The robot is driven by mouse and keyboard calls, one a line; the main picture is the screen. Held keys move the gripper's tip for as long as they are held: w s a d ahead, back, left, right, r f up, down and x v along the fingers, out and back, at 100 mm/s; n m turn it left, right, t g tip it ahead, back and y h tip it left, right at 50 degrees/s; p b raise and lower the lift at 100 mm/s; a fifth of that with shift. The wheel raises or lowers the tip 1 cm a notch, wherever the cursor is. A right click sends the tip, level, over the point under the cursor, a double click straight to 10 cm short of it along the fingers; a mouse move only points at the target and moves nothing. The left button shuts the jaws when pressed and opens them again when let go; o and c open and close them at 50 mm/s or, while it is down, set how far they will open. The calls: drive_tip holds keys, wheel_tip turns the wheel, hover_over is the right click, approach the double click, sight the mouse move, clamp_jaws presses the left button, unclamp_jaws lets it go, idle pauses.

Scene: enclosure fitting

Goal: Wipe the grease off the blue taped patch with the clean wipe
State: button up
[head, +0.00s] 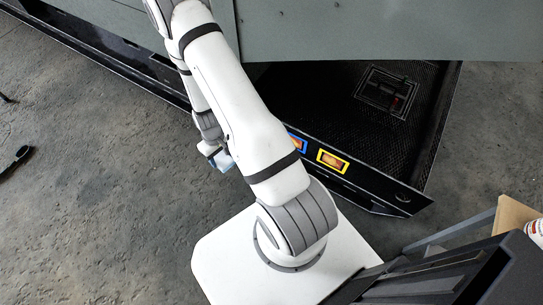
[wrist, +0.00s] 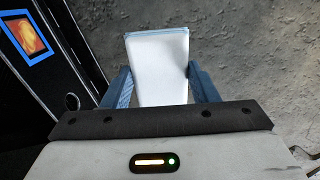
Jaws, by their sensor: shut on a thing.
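My gripper (wrist: 160,92) is shut on a white wipe (wrist: 158,65) with a pale blue edge, which sits between its two blue fingers in the wrist view. The wipe also shows as a small pale piece (head: 223,161) beside my arm in the head view. The blue taped patch (wrist: 27,36) is at the upper left of the wrist view, a blue frame around an orange-brown smear on a dark panel. In the head view the blue patch (head: 297,143) is mostly hidden behind my arm. The wipe is apart from the patch, to its right in the wrist view.
A yellow taped patch (head: 332,161) with a similar orange smear sits right of the blue one on the same dark enclosure edge (head: 375,187). A grey panel (head: 400,30) spans the top. A wooden-topped stand (head: 512,214) is at right. Bare floor (head: 90,190) lies left.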

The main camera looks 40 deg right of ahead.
drive_tip(key=s+d+f+n+g+h+b, duration=0.3)
drive_tip(key=s+d+f+n+h+b, duration=0.1)
drive_tip(key=d+f+n+b, duration=0.4)
drive_tip(key=s+d+f+n+g+h+b, duration=0.2)
drive_tip(key=s+d+f+n+h+b, duration=0.3)
drive_tip(key=d+f+b, duration=0.4)
drive_tip(key=w+d+f+n+t+h+b, duration=0.7)
drive_tip(key=w+d+f+n+t+b, duration=0.5)
drive_tip(key=w, duration=0.2)
drive_tip(key=shift+w+d+t+h, duration=0.15)
drive_tip(key=shift+w+t+h, duration=0.15)
drive_tip(key=shift+t+h, duration=0.1)
drive_tip(key=shift+x, duration=0.9)
